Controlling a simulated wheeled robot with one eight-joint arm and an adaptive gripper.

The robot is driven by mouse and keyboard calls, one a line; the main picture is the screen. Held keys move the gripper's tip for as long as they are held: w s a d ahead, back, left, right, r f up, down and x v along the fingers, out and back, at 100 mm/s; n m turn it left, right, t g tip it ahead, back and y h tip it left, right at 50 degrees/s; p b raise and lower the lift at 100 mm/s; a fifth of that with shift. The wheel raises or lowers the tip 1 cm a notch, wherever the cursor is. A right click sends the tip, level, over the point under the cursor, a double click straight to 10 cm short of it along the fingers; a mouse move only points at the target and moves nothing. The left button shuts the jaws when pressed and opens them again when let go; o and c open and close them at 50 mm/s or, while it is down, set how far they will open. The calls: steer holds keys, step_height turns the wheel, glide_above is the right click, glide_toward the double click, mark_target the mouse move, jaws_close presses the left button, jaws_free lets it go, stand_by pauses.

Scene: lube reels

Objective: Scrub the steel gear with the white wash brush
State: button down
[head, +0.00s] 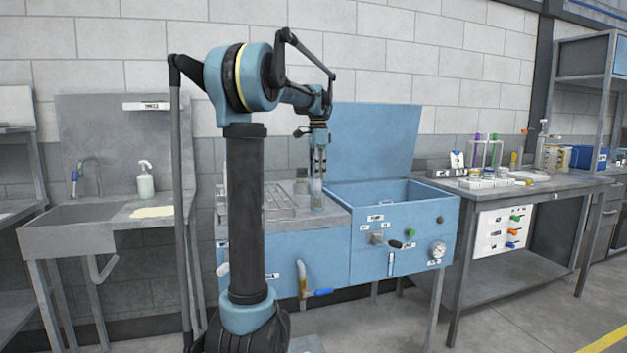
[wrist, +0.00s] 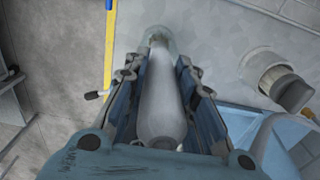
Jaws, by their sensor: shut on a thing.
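My gripper (head: 318,168) is shut on a pale, rounded handle, which I take to be the white wash brush (wrist: 162,105). In the wrist view, my gripper (wrist: 162,80) has one finger on each side of the handle. The brush points away from me, and its far end looks pale and blurred against a grey surface. In the head view, it hangs down over the grey top of the blue wash station. A short grey cylinder (head: 301,182) stands beside it, also in the wrist view (wrist: 278,82). I cannot tell whether it is the steel gear.
The blue wash basin (head: 440,198) with its raised lid (head: 375,140) is just right of my gripper. A slatted rack (head: 278,200) lies to the left. A bench (head: 540,186) with tubes and bottles stands at right, a sink (head: 70,216) at left.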

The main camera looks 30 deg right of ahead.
step_height(320, 180, up, 10)
steer(key=shift+r, duration=0.1)
stand_by(0.4)
steer(key=w+d+f, duration=0.1)
steer(key=d, duration=2.4)
steer(key=shift+w+d+f, duration=0.3)
step_height(320, 180, down, 18)
stand_by(2.1)
steer(key=shift+a+f, duration=0.1)
steer(key=shift+f, duration=0.55)
stand_by(0.7)
